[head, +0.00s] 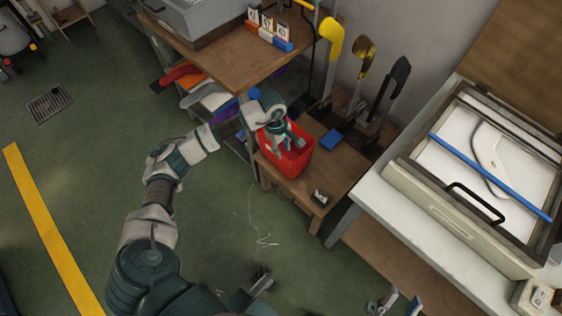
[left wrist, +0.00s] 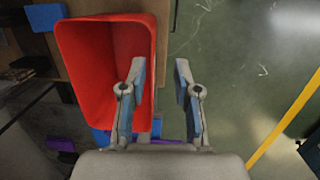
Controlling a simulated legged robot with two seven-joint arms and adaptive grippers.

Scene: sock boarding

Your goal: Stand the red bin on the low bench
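The red bin (head: 298,163) is upright at the left end of the low wooden bench (head: 328,181), its mouth facing up. Its base appears to be on the bench top, though contact is hard to tell. My left gripper (head: 287,142) is at the bin's mouth. In the left wrist view, its fingers (left wrist: 158,80) are apart, one over the mouth of the bin (left wrist: 105,60) and one outside, with the near rim between them. I see no clear grip on the wall. My right gripper (head: 325,288) shows only partly at the bottom edge, its two fingers wide apart and empty.
A blue block (head: 331,139) and a small dark-and-white item (head: 320,198) are on the bench. A taller wooden worktable (head: 225,52) stands behind left. A white table (head: 385,215) with an open case is close on the right. Boot-like forms (head: 397,75) stand behind. Green floor is clear in front.

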